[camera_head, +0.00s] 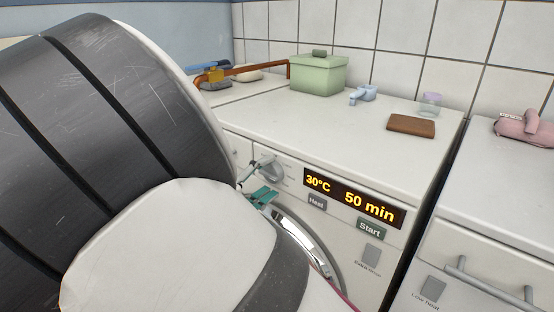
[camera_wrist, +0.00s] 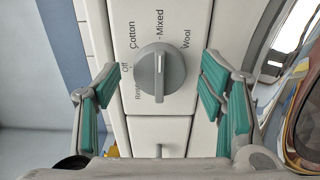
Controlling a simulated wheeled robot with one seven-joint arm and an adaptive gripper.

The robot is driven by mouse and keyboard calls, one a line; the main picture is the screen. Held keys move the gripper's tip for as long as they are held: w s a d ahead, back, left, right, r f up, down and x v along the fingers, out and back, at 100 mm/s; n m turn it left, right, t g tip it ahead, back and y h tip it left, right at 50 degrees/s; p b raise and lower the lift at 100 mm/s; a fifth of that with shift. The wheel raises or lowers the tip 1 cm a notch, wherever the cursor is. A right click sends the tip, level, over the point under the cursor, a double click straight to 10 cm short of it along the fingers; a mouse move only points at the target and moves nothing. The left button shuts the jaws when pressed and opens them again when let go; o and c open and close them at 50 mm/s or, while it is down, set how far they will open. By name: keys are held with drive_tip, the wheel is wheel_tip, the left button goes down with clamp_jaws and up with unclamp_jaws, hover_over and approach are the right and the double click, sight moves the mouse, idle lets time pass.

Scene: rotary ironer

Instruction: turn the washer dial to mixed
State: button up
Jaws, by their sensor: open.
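The grey washer dial (camera_wrist: 160,72) sits between my open fingers in the wrist view, with space on both sides. Its raised ridge runs up and down the picture, a pale line on its upper part pointing roughly at the Mixed label (camera_wrist: 158,24). Cotton, Off and a partly hidden label lie to the left, Wool to the right. My gripper (camera_wrist: 161,78) has teal pads and holds nothing. In the head view the dial (camera_head: 269,168) is on the washer front (camera_head: 340,235), left of the display, with my gripper (camera_head: 258,194) close to it, partly hidden by my arm.
The display (camera_head: 353,200) reads 30°C and 50 min, with Heat and Start buttons beneath. The round door rim (camera_head: 305,245) is below the dial. A green box (camera_head: 318,75), a brown wallet-like item (camera_head: 411,126) and a clear cup (camera_head: 430,103) stand on top.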

drive_tip(key=v, duration=1.1)
